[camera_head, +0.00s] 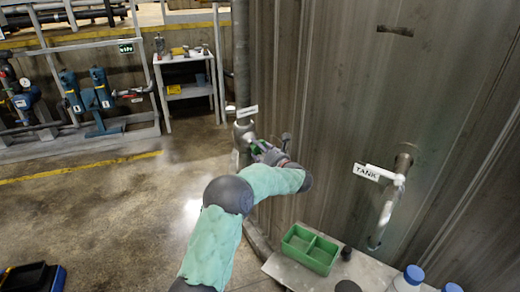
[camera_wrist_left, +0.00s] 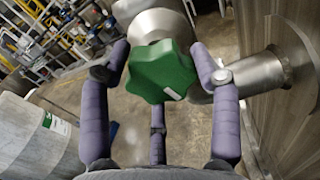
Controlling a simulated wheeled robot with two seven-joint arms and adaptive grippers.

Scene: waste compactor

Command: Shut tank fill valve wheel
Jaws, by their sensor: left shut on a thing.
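The green valve wheel (camera_wrist_left: 163,72) is a lobed knob on a metal pipe fitting, large in the middle of the left wrist view. My left gripper (camera_wrist_left: 160,75) has its purple-grey fingers closed around the wheel, one on each side and one below. In the head view the left gripper (camera_head: 268,152) reaches the fitting on the vertical pipe beside the tank wall, and the wheel is mostly hidden by the hand there. My right gripper is in neither view.
A white-handled tap labelled TANK (camera_head: 388,195) sticks out of the wall at right. Below it a bench holds a green divided tray (camera_head: 310,250) and blue-capped bottles (camera_head: 409,278). A small shelf (camera_head: 186,80) and blue pumps (camera_head: 90,95) stand at the back left.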

